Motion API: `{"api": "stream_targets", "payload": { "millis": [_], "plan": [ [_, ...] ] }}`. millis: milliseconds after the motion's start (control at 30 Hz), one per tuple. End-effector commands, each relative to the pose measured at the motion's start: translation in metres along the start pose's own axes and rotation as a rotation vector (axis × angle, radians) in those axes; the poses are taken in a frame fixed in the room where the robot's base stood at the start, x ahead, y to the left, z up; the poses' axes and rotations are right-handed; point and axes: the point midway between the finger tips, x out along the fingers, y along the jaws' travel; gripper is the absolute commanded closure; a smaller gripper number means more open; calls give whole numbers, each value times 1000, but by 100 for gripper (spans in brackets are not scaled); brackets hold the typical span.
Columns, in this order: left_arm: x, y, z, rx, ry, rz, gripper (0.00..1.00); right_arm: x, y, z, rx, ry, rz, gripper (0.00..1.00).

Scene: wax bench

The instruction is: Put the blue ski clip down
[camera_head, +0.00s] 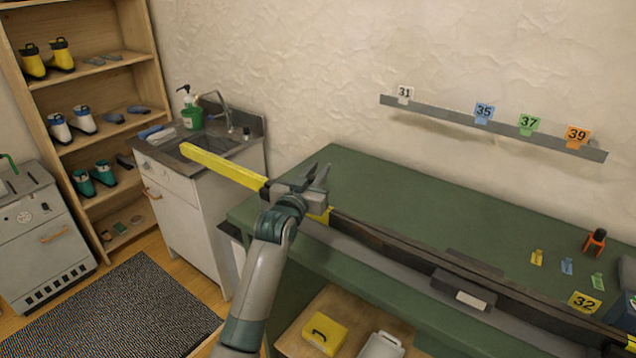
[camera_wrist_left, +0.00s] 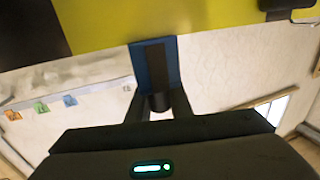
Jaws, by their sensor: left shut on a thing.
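My left gripper (camera_head: 315,180) is over the left end of the bench, beside the yellow-and-black ski. It is shut on the blue ski clip (camera_wrist_left: 140,68), which shows between its fingers in the left wrist view. The clip cannot be made out in the head view. The ski's yellow end (camera_head: 225,166) sticks out left past the bench; yellow and black ski surface (camera_wrist_left: 110,25) fills the top of the wrist view, close behind the clip. I cannot tell whether clip and ski touch. My right gripper is not in view.
The green bench (camera_head: 385,195) has clear room behind the ski. A wall rail (camera_head: 450,115) holds numbered cards. A sink cabinet (camera_head: 172,195) stands left.

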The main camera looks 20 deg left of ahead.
Motion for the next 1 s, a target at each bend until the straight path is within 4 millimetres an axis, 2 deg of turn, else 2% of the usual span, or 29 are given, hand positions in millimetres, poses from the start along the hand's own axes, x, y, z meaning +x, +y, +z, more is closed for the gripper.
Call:
{"api": "stream_targets", "payload": {
  "millis": [400,900,933,1000],
  "plan": [
    [0,0,30,0,-2,2,100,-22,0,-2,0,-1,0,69],
    [0,0,40,1,1,2,100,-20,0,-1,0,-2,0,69],
    [0,0,40,1,1,2,79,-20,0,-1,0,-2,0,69],
    [0,0,39,1,1,2,62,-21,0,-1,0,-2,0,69]
  ]
}}
